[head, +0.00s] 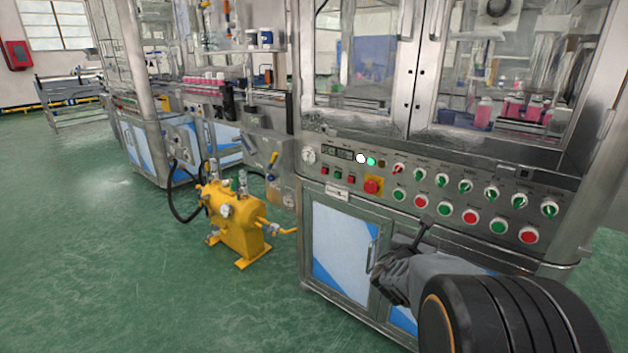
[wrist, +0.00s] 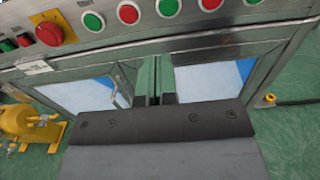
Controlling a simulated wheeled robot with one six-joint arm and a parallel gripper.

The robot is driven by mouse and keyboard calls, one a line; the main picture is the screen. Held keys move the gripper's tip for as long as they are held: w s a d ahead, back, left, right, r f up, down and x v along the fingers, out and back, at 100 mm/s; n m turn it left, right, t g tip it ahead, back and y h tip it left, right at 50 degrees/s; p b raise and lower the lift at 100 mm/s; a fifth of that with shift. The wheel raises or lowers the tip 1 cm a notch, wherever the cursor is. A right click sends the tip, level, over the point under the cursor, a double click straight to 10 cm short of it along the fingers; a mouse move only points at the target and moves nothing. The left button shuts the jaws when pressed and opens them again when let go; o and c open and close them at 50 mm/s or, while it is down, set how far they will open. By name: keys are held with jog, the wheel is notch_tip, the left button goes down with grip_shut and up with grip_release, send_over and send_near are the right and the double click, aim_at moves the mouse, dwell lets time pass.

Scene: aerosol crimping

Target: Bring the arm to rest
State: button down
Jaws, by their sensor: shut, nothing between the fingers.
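My gripper (head: 427,228) is in front of the machine's control panel (head: 330,172), below the button rows in the head view. In the wrist view my gripper (wrist: 160,94) has its two fingers together and empty, in front of the cabinet doors under the panel. The panel carries a red emergency knob (head: 373,186), several selector switches and rows of green and red buttons. Whether the fingertips touch the machine is hard to tell; they look apart from it. My forearm hides the lower right of the cabinet.
A yellow pump unit (head: 237,218) stands on the green floor left of the cabinet, with a black hose (head: 178,205). Glass doors (head: 352,55) stand above the panel. Pink bottles (head: 482,113) are behind the glass. Open floor (head: 90,260) lies at the left.

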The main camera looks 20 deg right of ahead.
jog(key=s+a+r+m+g+y+p, duration=0.25)
jog(key=s+r+m+g+p, duration=0.2)
jog(key=r+m+p, duration=0.3)
jog(key=s+a+r+m+g+y+p, duration=0.1)
jog(key=s+a+r+m+g+p, duration=0.2)
jog(key=s+r+m+p, duration=0.4)
jog(key=s+a+r+m+y+p, duration=0.1)
jog(key=a+r+m+y+p, duration=0.3)
jog(key=a+p, duration=0.4)
jog(key=s+a+r+m+y+p, duration=0.1)
jog(key=a+r+m+y+p, duration=0.4)
jog(key=a, duration=0.6)
jog(key=m+y+p, duration=0.2)
jog(key=p, duration=0.1)
jog(key=shift+s+a+r, duration=0.25)
jog(key=shift+a, duration=0.05)
jog(key=shift+d, duration=0.15)
